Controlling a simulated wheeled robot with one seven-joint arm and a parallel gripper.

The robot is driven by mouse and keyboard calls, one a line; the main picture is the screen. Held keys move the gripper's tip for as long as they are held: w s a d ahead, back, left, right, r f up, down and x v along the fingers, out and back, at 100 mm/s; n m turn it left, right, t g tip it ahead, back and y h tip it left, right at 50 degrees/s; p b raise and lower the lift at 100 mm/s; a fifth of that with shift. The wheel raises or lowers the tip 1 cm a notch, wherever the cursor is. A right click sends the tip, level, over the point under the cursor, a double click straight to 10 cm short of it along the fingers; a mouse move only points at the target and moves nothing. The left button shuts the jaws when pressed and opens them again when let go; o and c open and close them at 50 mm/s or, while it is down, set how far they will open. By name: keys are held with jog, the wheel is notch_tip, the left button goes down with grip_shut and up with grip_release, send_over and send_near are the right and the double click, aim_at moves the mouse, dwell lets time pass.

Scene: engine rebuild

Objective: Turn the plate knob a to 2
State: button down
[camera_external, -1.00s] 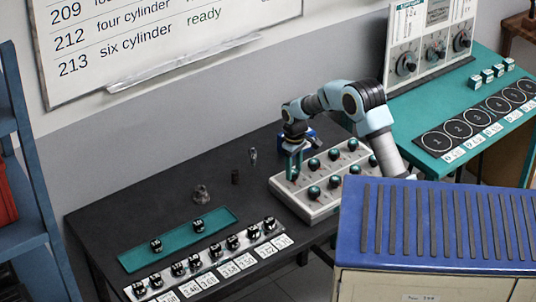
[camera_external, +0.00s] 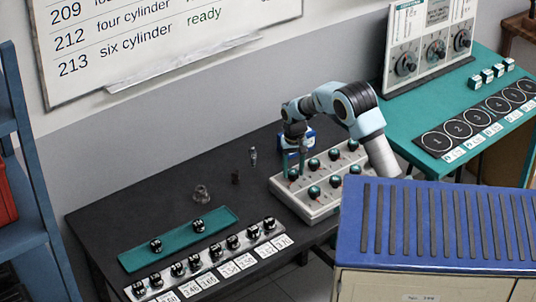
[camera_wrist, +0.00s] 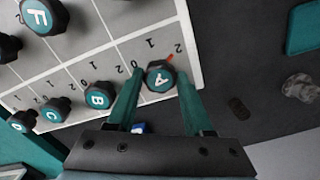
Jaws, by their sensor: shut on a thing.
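The plate (camera_external: 318,211) is a light grey panel with two rows of dark knobs with teal caps. Plate knob A (camera_wrist: 160,79) is at the plate's corner in the wrist view, with marks 0, 1 and 2 around it. Its red pointer points up and right, close to the 2 and past the 1. In the external view knob A (camera_external: 293,174) is at the plate's far left corner, partly hidden by my gripper. My gripper (camera_wrist: 159,72) is shut on knob A, with one teal finger on each side of it.
Knobs B (camera_wrist: 99,96), C (camera_wrist: 55,110) and F (camera_wrist: 42,17) stand near my gripper. A blue-and-white object (camera_external: 308,137) is behind the plate.

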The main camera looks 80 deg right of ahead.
aim_at(293, 171)
dwell(0.5)
jog(key=shift+c, duration=1.5)
grip_release()
jog(key=shift+r, duration=0.1)
notch_tip(293, 171, up, 11)
jog(key=b, duration=0.2)
jog(key=shift+f, duration=0.2)
jog(key=w+a+f+n, duration=0.1)
jog(key=a+f+n, duration=0.15)
jog(key=a, duration=0.95)
jog(key=w+a+f+n, duration=0.15)
jog(key=a+n, duration=0.25)
jog(key=a, duration=0.8)
jog(key=s+a+f+n, duration=0.2)
jog(key=s+a, duration=0.3)
jog(key=a, duration=0.3)
jog(key=s+a+f+n+t, duration=0.1)
jog(key=s+a+f+n, duration=0.1)
jog(key=s+a+n, duration=0.2)
jog(key=s+a, duration=0.2)
jog(key=a, duration=0.2)
jog(key=shift+f+t, duration=0.3)
jog(key=shift+f, duration=0.1)
